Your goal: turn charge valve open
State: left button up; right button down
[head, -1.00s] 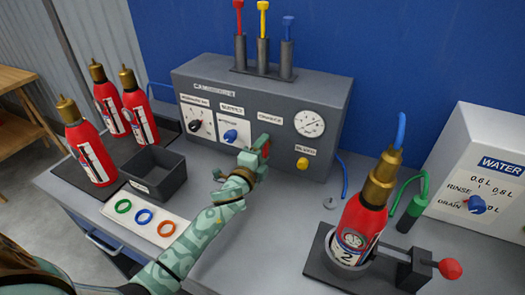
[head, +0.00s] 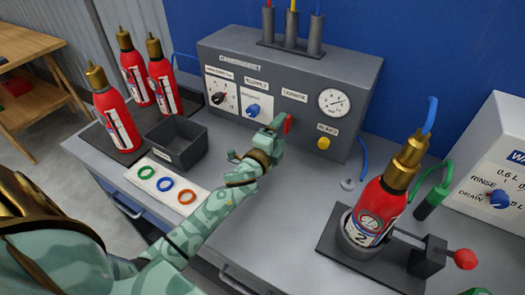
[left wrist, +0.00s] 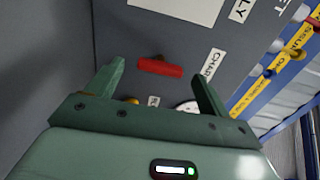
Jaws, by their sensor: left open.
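The charge valve is a red lever handle (head: 288,123) on the front of the grey control panel (head: 363,84), under a label that reads like "CHARGE". In the left wrist view the red handle (left wrist: 160,67) lies between my two spread fingers, a little beyond their tips. My left gripper (head: 279,121) is open and empty right in front of the handle, and it partly hides it in the head view. I cannot tell whether finger and handle touch.
The panel also carries a black knob (head: 218,98), a blue knob (head: 253,110), a gauge (head: 334,102) and a yellow button (head: 323,143). A red extinguisher (head: 379,212) stands in a holder at right. A dark bin (head: 176,142) and coloured rings (head: 166,184) lie left of my arm.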

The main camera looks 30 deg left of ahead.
pick_arm(q)
jog(key=s, duration=1.3)
jog(key=shift+s+d, duration=0.15)
jog(key=shift+d, duration=0.25)
